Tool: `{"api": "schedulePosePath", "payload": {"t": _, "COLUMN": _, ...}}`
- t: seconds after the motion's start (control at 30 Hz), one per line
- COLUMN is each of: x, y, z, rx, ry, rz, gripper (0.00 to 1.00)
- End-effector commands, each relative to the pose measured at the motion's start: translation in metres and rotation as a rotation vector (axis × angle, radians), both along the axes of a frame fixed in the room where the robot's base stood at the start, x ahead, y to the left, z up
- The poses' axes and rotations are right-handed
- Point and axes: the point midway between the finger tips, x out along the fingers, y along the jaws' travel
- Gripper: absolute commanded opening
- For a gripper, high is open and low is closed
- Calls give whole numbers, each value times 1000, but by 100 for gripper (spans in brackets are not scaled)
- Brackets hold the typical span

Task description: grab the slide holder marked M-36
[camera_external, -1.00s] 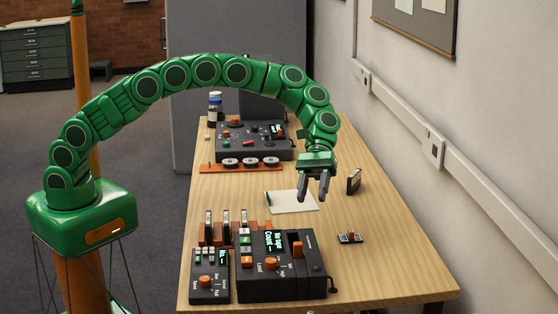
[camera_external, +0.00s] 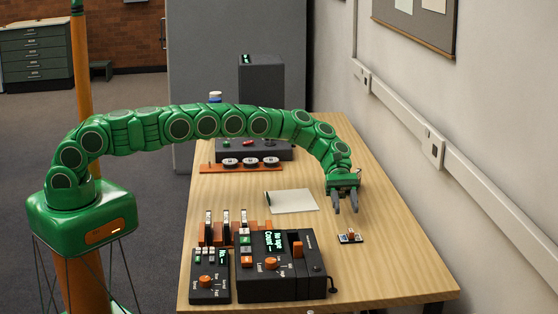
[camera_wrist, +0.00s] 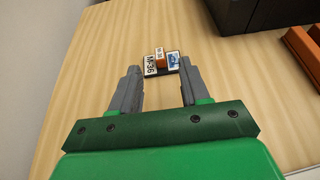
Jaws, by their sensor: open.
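The slide holder marked M-36 (camera_wrist: 160,63) lies on the table just beyond my fingertips in the wrist view. It is small and dark, with a white label reading M36, an orange part and a blue picture. In the external view a small dark holder with an orange part (camera_external: 349,239) lies on the right side of the table, a little nearer the camera than my gripper. My gripper (camera_external: 346,211) is open and empty above the table, its fingers pointing down. In the wrist view my gripper (camera_wrist: 157,82) has its fingers apart, with the holder roughly centred beyond them.
A white sheet (camera_external: 293,201) lies left of my gripper. The wall borders the table's right. Bare wood surrounds the holder.

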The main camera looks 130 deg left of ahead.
Motion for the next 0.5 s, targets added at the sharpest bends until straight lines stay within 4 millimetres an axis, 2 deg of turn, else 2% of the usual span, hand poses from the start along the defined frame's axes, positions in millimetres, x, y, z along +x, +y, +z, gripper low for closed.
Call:
{"api": "schedulePosePath", "payload": {"t": 0.13, "x": 0, "y": 3, "z": -4, "rx": -6, "ry": -1, "rz": 8, "gripper": 46}}
{"api": "schedulePosePath", "payload": {"t": 0.5, "x": 17, "y": -15, "z": -16, "rx": -7, "ry": 1, "rz": 9, "gripper": 46}}
